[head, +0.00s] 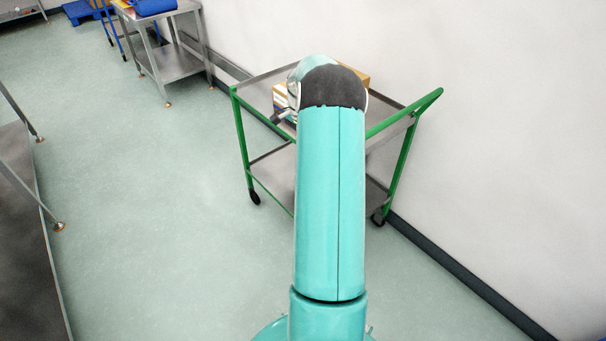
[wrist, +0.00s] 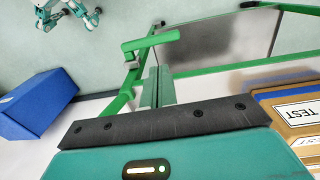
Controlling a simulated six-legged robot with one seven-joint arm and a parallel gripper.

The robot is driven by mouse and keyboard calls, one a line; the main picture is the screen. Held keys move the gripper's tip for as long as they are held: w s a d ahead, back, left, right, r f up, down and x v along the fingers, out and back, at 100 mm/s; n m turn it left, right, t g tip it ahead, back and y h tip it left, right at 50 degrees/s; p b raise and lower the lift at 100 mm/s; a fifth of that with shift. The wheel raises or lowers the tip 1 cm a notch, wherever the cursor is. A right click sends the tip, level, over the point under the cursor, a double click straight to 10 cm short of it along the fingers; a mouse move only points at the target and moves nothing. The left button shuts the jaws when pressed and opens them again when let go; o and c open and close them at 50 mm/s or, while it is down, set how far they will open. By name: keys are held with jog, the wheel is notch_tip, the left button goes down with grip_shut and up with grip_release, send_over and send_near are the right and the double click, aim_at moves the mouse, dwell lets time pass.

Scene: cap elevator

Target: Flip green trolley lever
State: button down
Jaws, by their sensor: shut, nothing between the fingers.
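The green trolley stands against the wall in the head view, with a green frame (head: 243,135) and grey metal shelves. My arm hides its middle. In the wrist view a short green bar (wrist: 152,40), which may be the lever, sits on the green frame. My gripper (wrist: 157,72) is shut and empty just below this bar. I cannot tell whether its fingertips touch the bar. In the head view my gripper is mostly hidden behind my arm.
Cardboard boxes (wrist: 292,108), one labelled TEST, lie at the right of the wrist view. A blue box (wrist: 35,105) is at the left. In the head view a steel table (head: 178,62) stands further back and another (head: 22,230) is at the left. The floor between is clear.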

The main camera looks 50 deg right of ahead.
jog(key=f, duration=1.4)
jog(key=shift+s+a, duration=0.1)
jog(key=shift+s, duration=0.2)
